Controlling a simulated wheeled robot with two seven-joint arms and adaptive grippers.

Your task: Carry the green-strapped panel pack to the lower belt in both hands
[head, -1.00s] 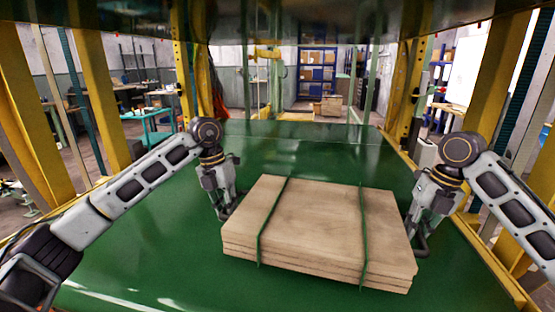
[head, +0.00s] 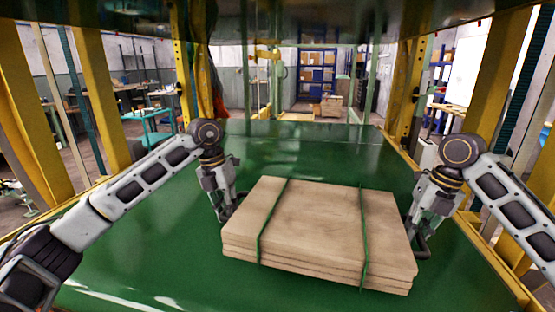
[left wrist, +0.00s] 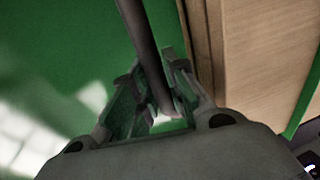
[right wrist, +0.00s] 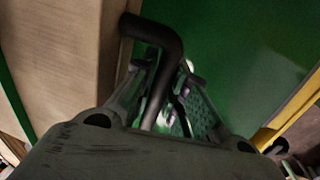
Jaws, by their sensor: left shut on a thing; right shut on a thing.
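The panel pack (head: 315,215) is a flat stack of pale wooden boards with two green straps across it. It lies level over the green belt surface (head: 300,155); I cannot tell whether it touches it. My left gripper (head: 226,212) is at the pack's left side, shut on a dark bar handle (left wrist: 148,55). My right gripper (head: 416,243) is at the right side, shut on a matching dark handle (right wrist: 157,75). The pack's side also shows in the left wrist view (left wrist: 265,60) and in the right wrist view (right wrist: 60,60). The handles' joins to the pack are mostly hidden.
Yellow posts (head: 95,90) stand along both sides, and a dark green deck (head: 300,20) hangs overhead. A yellow rail (head: 490,262) edges the surface at the right. The green surface beyond the pack is clear. Shelves (head: 317,75) stand far behind.

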